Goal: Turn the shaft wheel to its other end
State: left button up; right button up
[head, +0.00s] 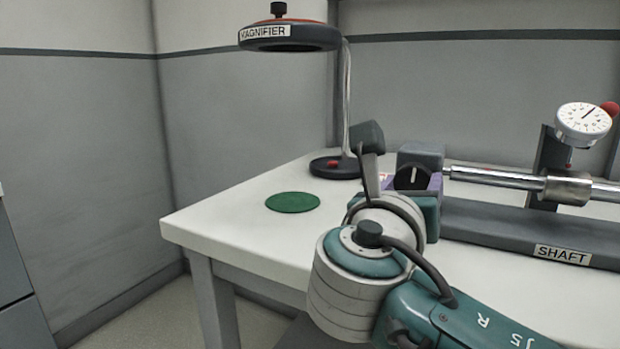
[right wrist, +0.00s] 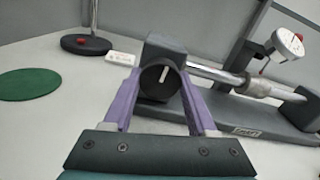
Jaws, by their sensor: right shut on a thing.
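The shaft wheel is a black round knob with a white mark (head: 412,178), on the left end block of the shaft rig (head: 556,255) labelled SHAFT. In the right wrist view the wheel (right wrist: 160,79) shows its white mark near upright, leaning slightly right. My right gripper (right wrist: 161,88) has its two purple fingers on either side of the wheel, shut on it. In the head view the right gripper (head: 412,186) is partly hidden behind my own wrist. A steel shaft (head: 497,177) runs right from the block. My left gripper is not in view.
A dial gauge (head: 583,123) stands over the shaft. A magnifier lamp (head: 289,37) on a round base (head: 334,167) stands behind left. A green disc (head: 292,202) lies flat on the white table (head: 236,222). The table's left part is mostly clear.

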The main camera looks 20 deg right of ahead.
jog(key=m, duration=0.6)
jog(key=shift+m, duration=0.4)
jog(key=m, duration=0.3)
jog(key=shift+m+b, duration=0.3)
jog(key=m+b, duration=0.1)
jog(key=m, duration=0.2)
jog(key=shift+f+m, duration=0.1)
jog(key=shift+m, duration=0.3)
jog(key=m+b, duration=0.2)
jog(key=m, duration=0.1)
jog(key=m+b, duration=0.3)
jog(key=m, duration=0.1)
jog(key=m+b, duration=0.3)
jog(key=m, duration=0.2)
jog(key=shift+b, duration=0.4)
jog(key=shift+m+b, duration=0.9)
jog(key=shift+m, duration=0.6)
jog(key=shift+r, duration=0.2)
